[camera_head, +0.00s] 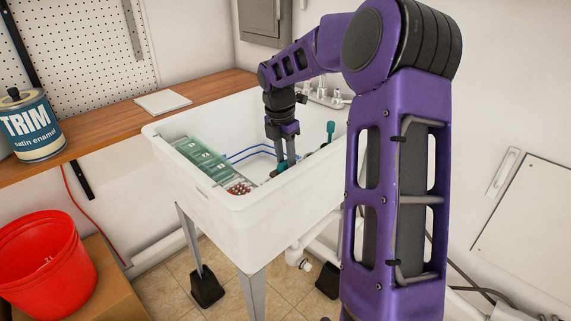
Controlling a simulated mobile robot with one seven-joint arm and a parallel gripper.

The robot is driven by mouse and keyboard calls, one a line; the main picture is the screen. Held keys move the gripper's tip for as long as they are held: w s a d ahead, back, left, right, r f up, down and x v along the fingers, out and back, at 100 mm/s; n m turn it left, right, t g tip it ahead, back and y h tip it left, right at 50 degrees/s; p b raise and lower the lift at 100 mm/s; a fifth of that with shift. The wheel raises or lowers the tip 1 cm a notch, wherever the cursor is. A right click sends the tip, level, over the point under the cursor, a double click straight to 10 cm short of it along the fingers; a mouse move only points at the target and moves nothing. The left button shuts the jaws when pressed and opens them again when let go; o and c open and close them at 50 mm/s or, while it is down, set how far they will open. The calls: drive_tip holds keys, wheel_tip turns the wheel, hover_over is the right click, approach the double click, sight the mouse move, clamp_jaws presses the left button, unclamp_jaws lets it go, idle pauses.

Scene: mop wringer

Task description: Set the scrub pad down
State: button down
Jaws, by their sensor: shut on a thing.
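My gripper (285,161) reaches down into the white utility sink (240,225), fingers pointing downward. It is shut on a small teal piece, which looks like the scrub pad (281,168), low inside the basin. Only a bit of the pad shows at the fingertips. I cannot tell whether it touches the sink floor.
A green compartment case (203,158) lies along the basin's left side, with small red pieces (240,188) at its near end. A blue wire rack (248,152) is behind my gripper. A teal-handled item (330,131) stands at right. A paint can (28,125) is on the wooden shelf.

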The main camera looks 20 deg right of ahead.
sight(281, 164)
drive_tip(key=shift+f, duration=0.45)
drive_tip(key=shift+f, duration=0.15)
drive_tip(key=c, duration=0.8)
unclamp_jaws()
drive_tip(key=r+p, duration=0.1)
drive_tip(key=r, duration=0.3)
drive_tip(key=a+r, duration=0.1)
drive_tip(key=r, duration=0.3)
drive_tip(key=r+p, duration=0.1)
drive_tip(key=r, duration=0.3)
drive_tip(key=shift+s+a+r+p, duration=0.1)
drive_tip(key=shift+s+a+p, duration=0.05)
drive_tip(key=shift+s+p, duration=0.15)
